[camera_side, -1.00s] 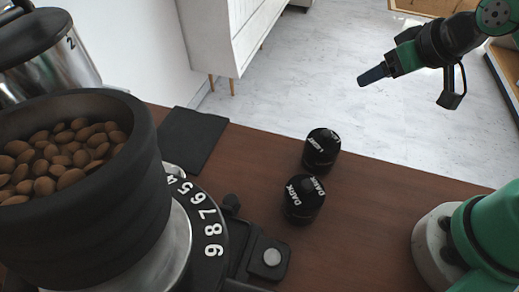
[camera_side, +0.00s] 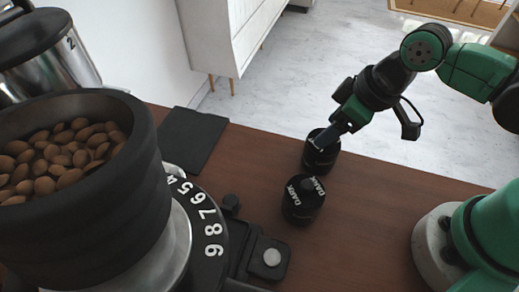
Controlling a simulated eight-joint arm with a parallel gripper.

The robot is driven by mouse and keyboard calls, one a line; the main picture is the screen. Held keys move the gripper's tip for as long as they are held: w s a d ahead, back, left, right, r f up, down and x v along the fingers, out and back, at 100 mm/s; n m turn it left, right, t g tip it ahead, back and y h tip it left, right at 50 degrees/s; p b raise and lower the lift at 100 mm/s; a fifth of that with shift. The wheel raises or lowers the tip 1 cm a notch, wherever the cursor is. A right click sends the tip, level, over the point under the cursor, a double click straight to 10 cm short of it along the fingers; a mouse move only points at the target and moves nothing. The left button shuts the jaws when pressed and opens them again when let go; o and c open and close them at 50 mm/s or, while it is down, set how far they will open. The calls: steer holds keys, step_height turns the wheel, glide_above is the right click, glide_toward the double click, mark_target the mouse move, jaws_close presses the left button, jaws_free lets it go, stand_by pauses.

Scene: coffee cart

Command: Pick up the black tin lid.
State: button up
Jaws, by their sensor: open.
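Two small black tins with black lids stand on the brown wooden cart top. Nothing is seen held.
A grinder with a hopper of beans (camera_side: 62,160) and a numbered dial (camera_side: 208,225) fills the left front. A dark mat (camera_side: 190,140) lies at the back left. A steel canister (camera_side: 50,60) stands behind the hopper.

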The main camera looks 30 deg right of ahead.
steer(key=shift+w+a+f, duration=0.1)
steer(key=shift+w+f, duration=0.05)
steer(key=shift+f, duration=0.45)
jaws_close()
steer(key=shift+r, duration=0.15)
